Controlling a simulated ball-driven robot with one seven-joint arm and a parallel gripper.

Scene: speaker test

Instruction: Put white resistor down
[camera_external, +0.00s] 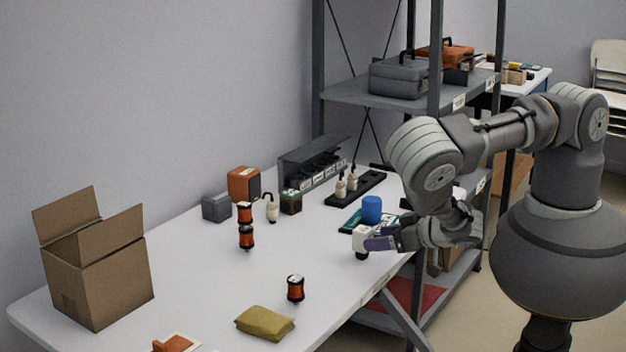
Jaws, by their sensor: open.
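A white block-shaped part with a dark lower end (361,240), which looks like the white resistor, stands upright on the white table (200,275) near its right edge. My gripper (371,243) reaches in from the right, low over the table, with its purple-grey fingers at the white part. The jaws are open; whether a finger touches the part cannot be told. The far finger is partly hidden.
A blue cylinder (371,209) on a green board stands just behind my gripper. Orange-black spools (295,288), a mustard pouch (264,323) and an open cardboard box (98,270) are on the table. A black holder with cream parts (356,188) is farther back. The table's middle is clear.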

